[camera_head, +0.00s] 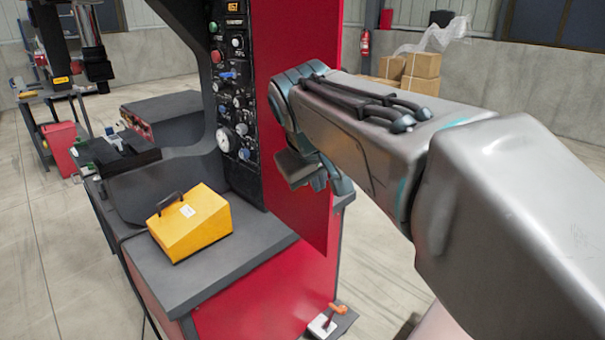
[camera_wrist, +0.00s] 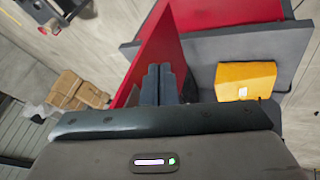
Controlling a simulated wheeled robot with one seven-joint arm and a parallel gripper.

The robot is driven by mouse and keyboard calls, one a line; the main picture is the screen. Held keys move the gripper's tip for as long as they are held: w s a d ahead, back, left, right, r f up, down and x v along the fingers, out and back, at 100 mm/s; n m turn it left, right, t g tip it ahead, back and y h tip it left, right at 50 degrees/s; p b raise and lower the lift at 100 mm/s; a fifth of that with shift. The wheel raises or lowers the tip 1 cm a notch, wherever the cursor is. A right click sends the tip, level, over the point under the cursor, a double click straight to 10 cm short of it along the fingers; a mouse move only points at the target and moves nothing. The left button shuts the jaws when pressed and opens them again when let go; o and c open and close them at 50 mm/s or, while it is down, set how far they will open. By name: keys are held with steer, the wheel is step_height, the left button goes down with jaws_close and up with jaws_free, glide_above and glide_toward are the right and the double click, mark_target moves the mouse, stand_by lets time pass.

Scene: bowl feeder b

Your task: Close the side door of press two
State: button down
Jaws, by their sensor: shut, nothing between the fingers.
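A red and dark grey press (camera_head: 222,110) fills the middle of the head view, with a control panel of knobs and a gauge on its front. A flat red panel, seemingly its side door (camera_head: 316,215), stands along the right side, and its lower corner reaches past the grey table top. In the wrist view the door (camera_wrist: 150,50) is at an angle to the press body, so it looks ajar. My gripper (camera_wrist: 159,72) is shut and empty, with its fingertips beside the door; contact cannot be told. In the head view my wrist hides part of the door.
A yellow box with a handle (camera_head: 188,222) sits on the grey press table (camera_head: 160,270). An orange-handled lever (camera_head: 325,322) is low at the front. Cardboard boxes (camera_head: 408,72) and a fire extinguisher (camera_head: 365,44) stand at the back.

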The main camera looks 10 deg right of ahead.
steer(key=w+a+r+b, duration=0.1)
steer(key=w+a+r, duration=0.1)
steer(key=w+r, duration=0.15)
steer(key=w+d+f+t, duration=0.1)
steer(key=w+d+f, duration=0.5)
steer(key=w+f, duration=0.1)
steer(key=shift+w+f+n+p, duration=0.4)
steer(key=shift+f, duration=0.2)
steer(key=shift+d, duration=0.1)
